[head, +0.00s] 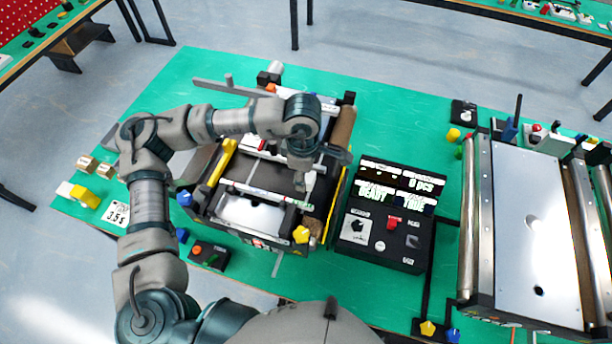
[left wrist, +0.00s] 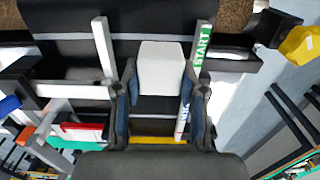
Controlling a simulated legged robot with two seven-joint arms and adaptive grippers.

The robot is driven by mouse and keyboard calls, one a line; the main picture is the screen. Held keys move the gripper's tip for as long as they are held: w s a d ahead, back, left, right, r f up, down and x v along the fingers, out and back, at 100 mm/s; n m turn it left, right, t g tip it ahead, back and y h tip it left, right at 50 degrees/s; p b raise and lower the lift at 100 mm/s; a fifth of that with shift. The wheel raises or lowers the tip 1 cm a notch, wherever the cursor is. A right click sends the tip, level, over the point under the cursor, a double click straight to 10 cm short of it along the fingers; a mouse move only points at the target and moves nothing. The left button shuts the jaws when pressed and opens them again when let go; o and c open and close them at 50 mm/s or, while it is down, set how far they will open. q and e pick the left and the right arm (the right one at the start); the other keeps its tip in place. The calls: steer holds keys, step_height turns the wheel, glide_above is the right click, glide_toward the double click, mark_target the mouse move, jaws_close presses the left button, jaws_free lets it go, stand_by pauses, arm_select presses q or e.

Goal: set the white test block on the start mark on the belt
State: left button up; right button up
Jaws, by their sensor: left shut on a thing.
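In the left wrist view, the white test block (left wrist: 161,68) sits between the two fingers of my left gripper (left wrist: 160,84), which is shut on it. The block is over the black belt (left wrist: 90,50); I cannot tell whether it touches. A green START label (left wrist: 203,42) is on a white rail just right of the block. In the head view, my left gripper (head: 305,183) points down at the right part of the small conveyor's belt (head: 272,178), and the block is mostly hidden there. My right gripper is not in view.
A black control box (head: 385,220) with lit displays stands right of the small conveyor. A yellow knob (head: 301,234) is at its front corner. A larger conveyor (head: 535,220) stands at the right. White rails cross the small belt close to my fingers. Green table (head: 400,125) is bare behind the box.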

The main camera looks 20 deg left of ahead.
arm_select(q)
steer(key=shift+w, duration=0.6)
step_height(320, 180, down, 4)
steer(key=shift+r+p, duration=0.25)
steer(key=shift+p, duration=0.3)
steer(key=shift+a+f, duration=0.1)
steer(key=shift+f, duration=0.15)
steer(key=o, duration=1.2)
steer(key=shift+c, duration=0.2)
